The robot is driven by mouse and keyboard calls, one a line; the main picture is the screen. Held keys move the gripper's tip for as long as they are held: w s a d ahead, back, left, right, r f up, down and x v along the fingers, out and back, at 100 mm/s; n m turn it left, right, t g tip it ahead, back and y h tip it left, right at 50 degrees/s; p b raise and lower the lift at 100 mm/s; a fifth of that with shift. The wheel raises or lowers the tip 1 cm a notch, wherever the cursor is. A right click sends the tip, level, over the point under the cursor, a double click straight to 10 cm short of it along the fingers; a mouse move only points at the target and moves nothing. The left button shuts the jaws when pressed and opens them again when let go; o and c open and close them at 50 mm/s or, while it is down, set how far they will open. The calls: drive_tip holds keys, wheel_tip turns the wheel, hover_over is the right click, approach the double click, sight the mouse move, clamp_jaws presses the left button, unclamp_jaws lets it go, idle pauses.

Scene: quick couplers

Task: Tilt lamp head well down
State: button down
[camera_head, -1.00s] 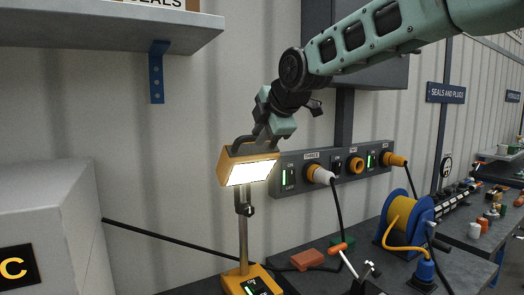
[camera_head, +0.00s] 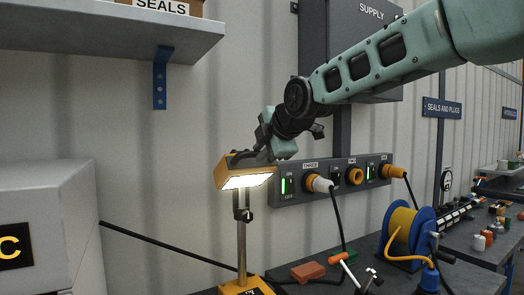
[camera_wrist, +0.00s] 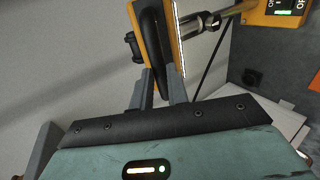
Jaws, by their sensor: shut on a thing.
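The lamp head (camera_head: 228,174) is a yellow-orange box with a bright white panel on its lower side, tilted steeply down above its thin pole (camera_head: 241,243). It also shows edge-on in the wrist view (camera_wrist: 172,38). The orange lamp base (camera_head: 243,286) stands on the bench, cut off by the bottom edge. My gripper (camera_head: 254,158) is at the back top of the lamp head. In the wrist view my gripper (camera_wrist: 163,86) is shut on the black handle (camera_wrist: 153,45) of the lamp head; the exact finger contact is partly hidden.
A grey socket panel (camera_head: 333,184) with plugs and switches is on the wall just right of the lamp. A blue cable reel (camera_head: 425,219) and a red block (camera_head: 308,271) are on the bench. A grey shelf (camera_head: 95,35) is at upper left, and a pale box (camera_head: 45,205) below it.

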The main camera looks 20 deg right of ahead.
drive_tip(key=shift+f, duration=0.1)
drive_tip(key=c, duration=1.4)
unclamp_jaws()
drive_tip(key=shift+o, duration=0.2)
drive_tip(key=b+v, duration=0.5)
drive_tip(key=v, duration=1.2)
drive_tip(key=shift+s+b, duration=0.2)
drive_tip(key=shift+b, duration=0.15)
drive_tip(key=shift+d, duration=0.1)
